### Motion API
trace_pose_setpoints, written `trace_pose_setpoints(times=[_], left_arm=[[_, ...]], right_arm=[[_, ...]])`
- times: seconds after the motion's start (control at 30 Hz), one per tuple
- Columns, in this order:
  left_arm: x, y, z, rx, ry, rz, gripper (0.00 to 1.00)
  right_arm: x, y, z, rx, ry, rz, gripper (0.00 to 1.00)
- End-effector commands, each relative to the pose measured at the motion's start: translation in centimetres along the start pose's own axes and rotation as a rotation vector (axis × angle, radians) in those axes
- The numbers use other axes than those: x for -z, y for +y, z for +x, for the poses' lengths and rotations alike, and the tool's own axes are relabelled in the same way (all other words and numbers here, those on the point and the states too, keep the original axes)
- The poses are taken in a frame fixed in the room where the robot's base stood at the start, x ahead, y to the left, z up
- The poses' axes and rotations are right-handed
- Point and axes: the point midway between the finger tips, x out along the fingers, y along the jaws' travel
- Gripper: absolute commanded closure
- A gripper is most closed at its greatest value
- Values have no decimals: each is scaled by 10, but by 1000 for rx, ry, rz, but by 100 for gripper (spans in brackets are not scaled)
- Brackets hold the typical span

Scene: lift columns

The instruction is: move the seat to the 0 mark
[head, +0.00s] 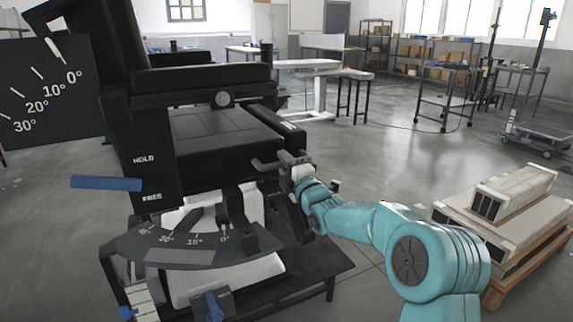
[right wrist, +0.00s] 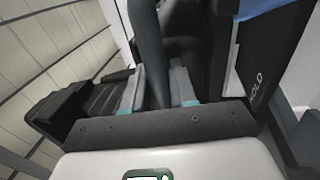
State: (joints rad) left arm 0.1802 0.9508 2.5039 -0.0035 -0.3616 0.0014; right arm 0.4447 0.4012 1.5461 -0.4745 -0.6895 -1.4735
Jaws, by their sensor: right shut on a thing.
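The black seat (head: 215,132) is part of a large black machine. A dark panel with a degree scale (head: 40,95) stands at the upper left, and a white pointer (head: 54,44) is close to its 0° tick. A second curved scale (head: 180,250) sits low in front, marked from 45° to 0°; I cannot tell its pointer's reading. A blue lever (head: 106,183) lies between HOLD and FREE, nearer FREE. My right gripper (head: 290,168) is at the seat's right side. In the right wrist view its fingers (right wrist: 157,85) are shut on a dark bar (right wrist: 150,50). My left gripper is out of view.
A pallet with pale boxes (head: 510,215) stands at the right. A dark low platform (head: 300,270) is under the machine. Blue knobs (head: 214,305) are at the lower front. Open grey floor lies behind, with shelves and tables at the back.

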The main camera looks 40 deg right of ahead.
Motion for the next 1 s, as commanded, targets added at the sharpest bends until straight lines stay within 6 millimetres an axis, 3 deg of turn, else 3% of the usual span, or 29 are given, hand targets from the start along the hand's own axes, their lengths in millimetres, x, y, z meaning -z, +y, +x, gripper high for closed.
trace_pose_setpoints(times=[0.37,0.4,0.43,0.77,0.87,1.0], left_arm=[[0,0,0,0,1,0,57],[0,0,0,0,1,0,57],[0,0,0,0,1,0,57],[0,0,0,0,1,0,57],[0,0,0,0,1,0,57],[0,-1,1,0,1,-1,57]], right_arm=[[-7,6,0,-12,-14,2,100],[-7,6,0,-12,-15,2,64],[-7,6,0,-12,-14,2,55],[-6,3,-1,-6,-8,1,55],[-6,3,-9,-5,-7,1,55],[-6,3,-35,-5,-9,0,55]])
